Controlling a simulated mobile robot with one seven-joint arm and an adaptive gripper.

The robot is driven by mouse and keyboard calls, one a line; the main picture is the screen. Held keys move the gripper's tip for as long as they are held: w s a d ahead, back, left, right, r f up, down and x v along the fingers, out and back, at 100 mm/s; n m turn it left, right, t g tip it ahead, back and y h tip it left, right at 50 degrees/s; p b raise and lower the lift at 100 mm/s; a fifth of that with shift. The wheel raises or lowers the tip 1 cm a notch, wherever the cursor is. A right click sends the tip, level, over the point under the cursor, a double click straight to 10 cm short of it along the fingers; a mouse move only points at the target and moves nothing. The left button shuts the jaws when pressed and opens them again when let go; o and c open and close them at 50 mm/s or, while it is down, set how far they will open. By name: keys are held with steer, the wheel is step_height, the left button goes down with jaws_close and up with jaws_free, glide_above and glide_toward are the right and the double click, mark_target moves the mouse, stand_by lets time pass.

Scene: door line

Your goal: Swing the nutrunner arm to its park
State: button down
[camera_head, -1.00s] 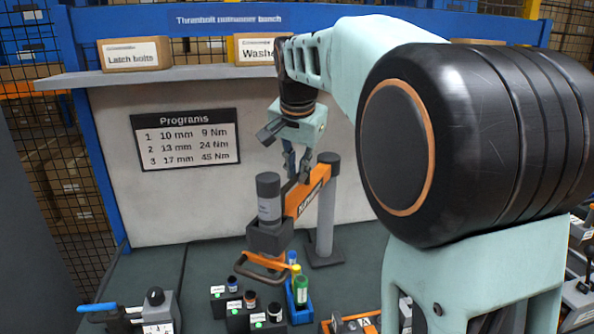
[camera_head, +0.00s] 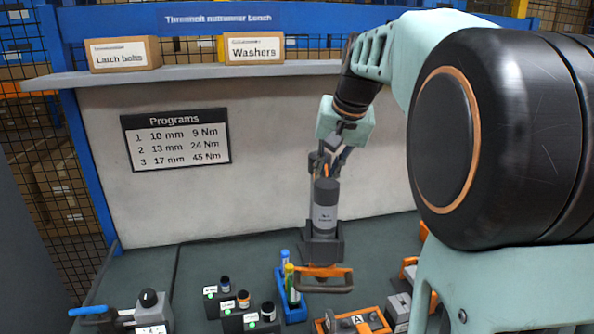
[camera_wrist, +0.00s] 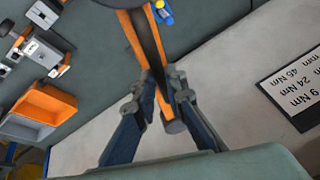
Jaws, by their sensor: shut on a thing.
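The nutrunner (camera_head: 325,205) is a dark upright cylinder with a pale label. It hangs over the bench with its orange handle loop (camera_head: 322,279) below. In the head view the nutrunner arm points towards me, so its beam and post are mostly hidden behind the tool. The wrist view shows the orange and black beam (camera_wrist: 140,35) running between my fingers. My gripper (camera_head: 325,165) is shut on this beam, just above and behind the nutrunner. Its fingers also show in the wrist view (camera_wrist: 160,88). I cannot make out a marked park.
A blue rack (camera_head: 291,308) with coloured sockets stands left of the handle. Several black socket blocks (camera_head: 240,318) are further left. An orange tray marked A (camera_head: 350,322) is in front. An orange bin (camera_wrist: 45,102) shows in the wrist view. A shelf (camera_head: 200,72) runs above.

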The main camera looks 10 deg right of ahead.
steer(key=d+n+g+y+p, duration=0.1)
steer(key=d+n+p, duration=0.4)
steer(key=d, duration=0.7)
steer(key=shift+n+y, duration=0.4)
steer(key=shift+y, duration=0.2)
steer(key=shift+d, duration=0.1)
steer(key=c, duration=2)
jaws_free()
steer(key=shift+o, duration=0.2)
steer(key=v, duration=1.2)
